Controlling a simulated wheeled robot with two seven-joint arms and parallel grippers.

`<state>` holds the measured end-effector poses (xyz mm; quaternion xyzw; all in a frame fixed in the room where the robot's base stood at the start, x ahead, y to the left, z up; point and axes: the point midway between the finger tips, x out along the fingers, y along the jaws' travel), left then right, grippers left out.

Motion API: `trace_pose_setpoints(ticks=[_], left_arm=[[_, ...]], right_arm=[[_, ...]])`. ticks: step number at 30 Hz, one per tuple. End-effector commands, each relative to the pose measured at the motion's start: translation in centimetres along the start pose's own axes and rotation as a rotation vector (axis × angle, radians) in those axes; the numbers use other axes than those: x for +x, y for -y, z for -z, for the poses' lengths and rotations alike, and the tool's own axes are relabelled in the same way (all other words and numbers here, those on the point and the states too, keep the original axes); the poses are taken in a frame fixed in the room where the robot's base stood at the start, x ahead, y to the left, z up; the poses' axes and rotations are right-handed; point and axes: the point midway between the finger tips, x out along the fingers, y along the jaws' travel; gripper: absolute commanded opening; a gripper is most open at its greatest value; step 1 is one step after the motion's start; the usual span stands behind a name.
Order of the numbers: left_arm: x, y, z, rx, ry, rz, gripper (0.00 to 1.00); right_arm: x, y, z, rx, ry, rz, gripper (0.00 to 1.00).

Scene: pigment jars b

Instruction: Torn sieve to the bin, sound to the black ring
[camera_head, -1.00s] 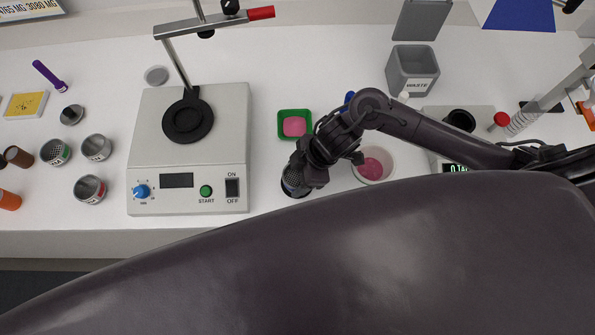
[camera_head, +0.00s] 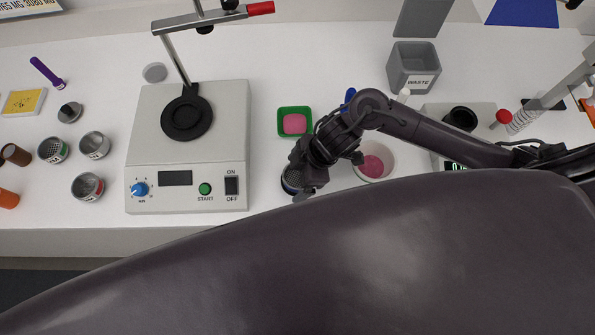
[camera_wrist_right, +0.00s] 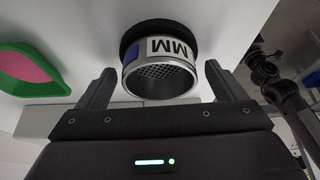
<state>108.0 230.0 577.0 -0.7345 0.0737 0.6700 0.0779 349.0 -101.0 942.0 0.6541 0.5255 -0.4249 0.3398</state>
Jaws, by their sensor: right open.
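A metal sieve (camera_wrist_right: 160,77) with a blue mark and a label with "MM" lies between the fingertips of my right gripper (camera_wrist_right: 160,82) in the right wrist view. The gripper is open, with a gap on each side. A black band (camera_wrist_right: 158,32) shows at the sieve's far end. Part of its mesh shows; I cannot tell whether it is torn. In the head view my right gripper (camera_head: 303,185) mostly hides this sieve (camera_head: 289,183). The black ring (camera_head: 187,118) lies on the grey device. The grey waste bin (camera_head: 414,75) stands at the back right. My left gripper is not in view.
Metal cups stand at left: one with a green mark (camera_head: 53,150), a plain one (camera_head: 94,145) and one with a red mark (camera_head: 88,187). A green tray (camera_head: 281,131) and a white bowl (camera_head: 389,158) hold pink powder. A stand's rod (camera_head: 176,62) rises behind the black ring.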

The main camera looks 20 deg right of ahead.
Motion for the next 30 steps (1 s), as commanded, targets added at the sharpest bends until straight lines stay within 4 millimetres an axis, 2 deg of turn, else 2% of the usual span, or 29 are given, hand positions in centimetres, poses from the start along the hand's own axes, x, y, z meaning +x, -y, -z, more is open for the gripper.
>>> trace_pose_setpoints(ticks=[4,9,15,20,30], left_arm=[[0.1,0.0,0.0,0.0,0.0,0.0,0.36],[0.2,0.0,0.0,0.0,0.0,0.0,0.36],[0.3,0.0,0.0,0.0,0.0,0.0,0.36],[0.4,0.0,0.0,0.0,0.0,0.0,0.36],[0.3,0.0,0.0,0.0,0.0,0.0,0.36]], right_arm=[[-1.4,-0.1,0.0,-0.003,0.0,-0.003,0.9],[-4.4,-0.2,0.0,-0.004,-0.001,-0.005,0.9],[-7.1,-0.1,0.0,-0.002,0.0,-0.003,0.9],[-7.8,0.0,0.0,-0.001,0.0,-0.001,0.9],[-7.7,0.0,0.0,0.0,0.0,0.0,0.9]])
